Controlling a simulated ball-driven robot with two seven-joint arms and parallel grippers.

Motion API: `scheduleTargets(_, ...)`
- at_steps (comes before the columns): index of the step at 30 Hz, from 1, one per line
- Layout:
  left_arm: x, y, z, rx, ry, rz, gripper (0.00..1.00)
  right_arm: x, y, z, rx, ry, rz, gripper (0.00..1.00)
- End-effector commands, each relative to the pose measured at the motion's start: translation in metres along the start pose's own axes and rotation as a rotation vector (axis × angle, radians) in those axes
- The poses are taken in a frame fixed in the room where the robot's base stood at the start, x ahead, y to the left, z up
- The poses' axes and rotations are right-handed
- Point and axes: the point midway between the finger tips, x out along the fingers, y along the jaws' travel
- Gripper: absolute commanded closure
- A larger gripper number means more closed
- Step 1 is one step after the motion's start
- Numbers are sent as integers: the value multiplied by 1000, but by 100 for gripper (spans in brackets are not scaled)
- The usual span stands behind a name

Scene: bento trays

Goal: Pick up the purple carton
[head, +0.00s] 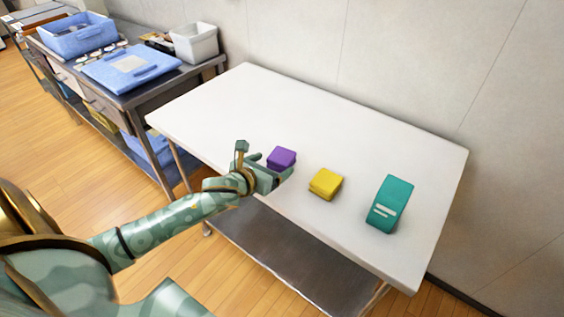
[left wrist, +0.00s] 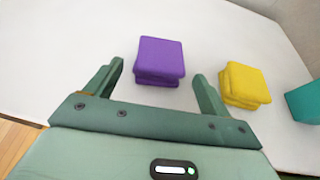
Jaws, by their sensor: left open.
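The purple carton (head: 281,157) is a small block on the white table (head: 240,105), near its front edge in the head view. In the left wrist view the purple carton (left wrist: 160,60) stands just beyond the fingertips, roughly midway between them. My left gripper (head: 264,168) is at the table's front edge, close to the carton's near left side. In the left wrist view my left gripper (left wrist: 156,78) has its two fingers spread apart with nothing between them. My right gripper is not in view.
A yellow block (head: 325,184) sits to the right of the purple carton. A teal box (head: 390,204) stands farther right. The back of the table is clear. A side bench at the left holds a blue bin (head: 77,38), a blue lidded box and a white bin (head: 195,43).

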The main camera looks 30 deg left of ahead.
Motion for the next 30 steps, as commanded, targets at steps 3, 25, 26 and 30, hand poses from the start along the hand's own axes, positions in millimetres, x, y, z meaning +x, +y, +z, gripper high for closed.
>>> scheduleTargets(3,23,0,-5,-3,1,1,18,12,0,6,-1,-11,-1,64)
scheduleTargets(25,34,0,-2,-1,1,0,66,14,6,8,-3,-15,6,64)
scheduleTargets(26,34,0,-2,-1,1,0,66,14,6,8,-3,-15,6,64)
scheduleTargets(30,33,0,2,0,0,0,66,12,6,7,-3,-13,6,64)
